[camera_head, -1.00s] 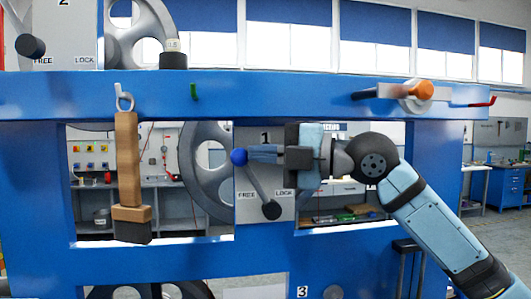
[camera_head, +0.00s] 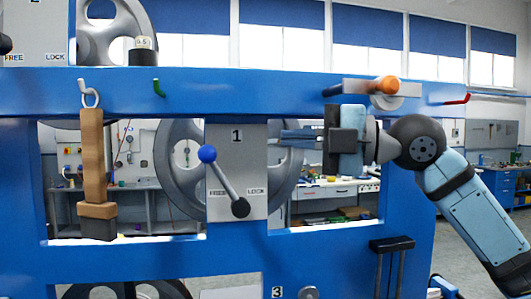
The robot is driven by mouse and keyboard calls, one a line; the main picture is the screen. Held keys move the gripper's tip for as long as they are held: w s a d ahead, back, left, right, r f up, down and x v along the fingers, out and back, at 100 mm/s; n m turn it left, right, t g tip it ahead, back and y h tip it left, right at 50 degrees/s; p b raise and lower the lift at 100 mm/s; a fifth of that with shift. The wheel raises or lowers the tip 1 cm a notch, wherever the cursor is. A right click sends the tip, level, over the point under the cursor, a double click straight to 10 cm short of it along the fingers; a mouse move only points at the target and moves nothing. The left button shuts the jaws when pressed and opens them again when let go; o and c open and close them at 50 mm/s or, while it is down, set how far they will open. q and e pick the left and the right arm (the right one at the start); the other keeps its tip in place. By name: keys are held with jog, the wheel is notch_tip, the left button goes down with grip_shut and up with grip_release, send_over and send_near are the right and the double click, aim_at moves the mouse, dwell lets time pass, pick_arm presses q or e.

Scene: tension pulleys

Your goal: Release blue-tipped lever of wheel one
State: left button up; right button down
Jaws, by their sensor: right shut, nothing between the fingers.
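The lever of wheel one has a blue ball tip (camera_head: 207,153) and a dark pivot (camera_head: 240,208). It leans up and to the left on the grey plate marked "1" (camera_head: 237,180), with FREE at lower left and LOCK at lower right. Wheel one (camera_head: 176,170) is grey and partly hidden behind the plate. My right gripper (camera_head: 284,138) is shut and empty, pointing left, to the right of the blue tip and apart from it. My left gripper is not in view.
A blue frame (camera_head: 230,93) surrounds the plate. A wooden block weight (camera_head: 94,160) hangs from a hook at left. An orange-tipped lever (camera_head: 386,85) sits on the top beam above my right gripper. A red hook (camera_head: 455,100) is at the beam's right end.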

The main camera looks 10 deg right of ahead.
jog(key=v, duration=0.3)
jog(key=shift+d+r, duration=0.15)
jog(key=shift+r, duration=0.2)
